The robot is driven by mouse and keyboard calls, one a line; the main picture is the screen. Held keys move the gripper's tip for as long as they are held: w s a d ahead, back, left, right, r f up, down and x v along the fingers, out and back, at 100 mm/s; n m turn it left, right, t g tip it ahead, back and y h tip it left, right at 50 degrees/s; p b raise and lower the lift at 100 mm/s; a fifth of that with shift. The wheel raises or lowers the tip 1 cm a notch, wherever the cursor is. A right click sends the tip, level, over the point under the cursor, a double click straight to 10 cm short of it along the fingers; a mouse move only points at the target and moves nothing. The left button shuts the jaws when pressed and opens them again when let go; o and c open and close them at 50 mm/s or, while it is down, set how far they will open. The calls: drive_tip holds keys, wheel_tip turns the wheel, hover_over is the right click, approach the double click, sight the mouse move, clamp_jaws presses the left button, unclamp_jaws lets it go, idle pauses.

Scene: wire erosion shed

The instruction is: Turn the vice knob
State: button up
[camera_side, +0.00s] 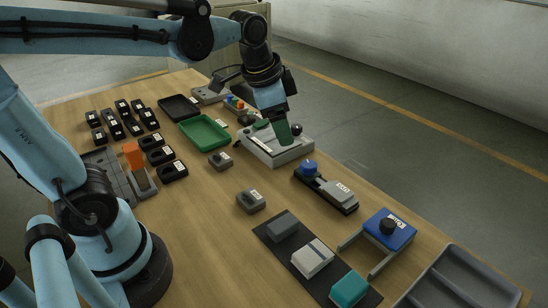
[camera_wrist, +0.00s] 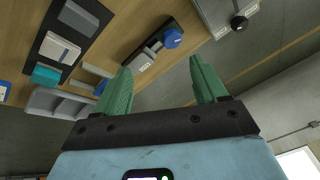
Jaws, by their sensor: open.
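A blue knob (camera_side: 308,168) stands on one end of a narrow dark base, with a labelled grey block (camera_side: 340,191) on the other end; this looks like the vice. The knob also shows in the wrist view (camera_wrist: 172,38), top centre, beyond my fingers, with nothing touching it. My gripper (camera_side: 284,132) has green fingers and hangs over the grey box, behind the knob and to its left in the side view. In the wrist view my gripper (camera_wrist: 161,74) is open, with nothing between its fingers. Whether its tips touch the grey box is unclear.
The grey box (camera_side: 280,152) with a black ball knob is below my gripper. A dark mat (camera_side: 268,238) with blocks lies in front. A green tray (camera_side: 204,132) is at left. Bare wood surrounds the small grey block (camera_side: 251,200).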

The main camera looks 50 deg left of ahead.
sight(308, 164)
drive_tip(key=w+f+m+g, duration=0.3)
drive_tip(key=w+m+g, duration=0.1)
drive_tip(key=w+m, duration=0.5)
drive_tip(key=shift+n, duration=0.3)
drive_tip(key=f, duration=0.7)
drive_tip(key=a+f, duration=0.1)
drive_tip(key=f, duration=0.3)
drive_tip(key=shift+w+f, duration=0.3)
drive_tip(key=shift+w, duration=0.05)
drive_tip(key=c, duration=1.1)
drive_tip(key=shift+o, duration=0.2)
